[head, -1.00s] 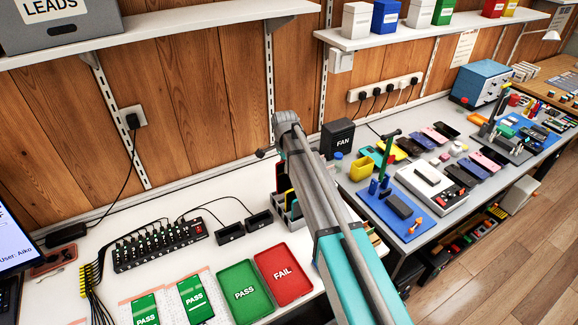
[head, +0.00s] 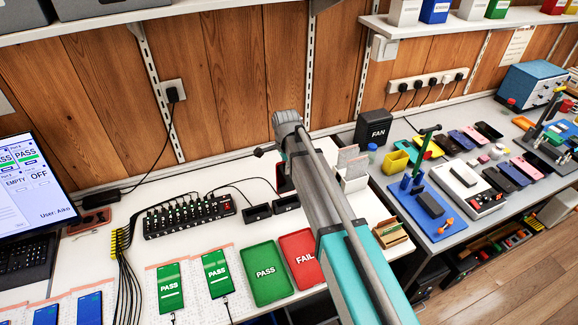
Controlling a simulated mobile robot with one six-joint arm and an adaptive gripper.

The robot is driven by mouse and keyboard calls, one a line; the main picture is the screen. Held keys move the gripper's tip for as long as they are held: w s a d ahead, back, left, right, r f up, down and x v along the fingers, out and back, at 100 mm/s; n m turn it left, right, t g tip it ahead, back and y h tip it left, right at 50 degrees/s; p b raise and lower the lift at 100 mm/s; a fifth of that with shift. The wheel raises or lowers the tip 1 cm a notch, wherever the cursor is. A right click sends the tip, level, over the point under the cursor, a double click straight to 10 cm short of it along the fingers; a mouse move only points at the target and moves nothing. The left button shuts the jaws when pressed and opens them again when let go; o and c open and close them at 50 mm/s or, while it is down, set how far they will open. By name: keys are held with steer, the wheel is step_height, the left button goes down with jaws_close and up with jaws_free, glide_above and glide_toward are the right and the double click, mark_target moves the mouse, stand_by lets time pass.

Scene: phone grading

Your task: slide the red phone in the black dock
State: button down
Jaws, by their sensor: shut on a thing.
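The red phone (head: 281,180) shows as a narrow upright red and dark piece just left of my arm in the head view; the arm hides the rest. My gripper (head: 287,166) is mostly hidden behind the arm, shut on this phone and holding it above the back of the white bench. Two small black docks stand on the bench just below it in the picture: a left one (head: 257,212) and a right one (head: 286,204), each with a cable. The phone looks apart from both, nearer the right one; the exact gap cannot be told.
A black multi-port hub (head: 190,217) lies left of the docks. A green PASS tray (head: 267,292) and a red FAIL tray (head: 313,283) lie in front. A white-grey rack (head: 352,181) stands right of the arm. Bench between docks and trays is clear.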

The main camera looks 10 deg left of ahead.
mark_target(287, 184)
steer(key=shift+f, duration=0.15)
steer(key=shift+f+b, duration=1.95)
steer(key=shift+b, duration=0.2)
steer(key=shift+f+b, duration=2.1)
steer(key=shift+f, duration=0.05)
stand_by(1.4)
steer(key=c, duration=0.6)
jaws_free()
steer(key=shift+r, duration=0.1)
step_height(287, 184, up, 7)
steer(key=p, duration=0.7)
stand_by(0.6)
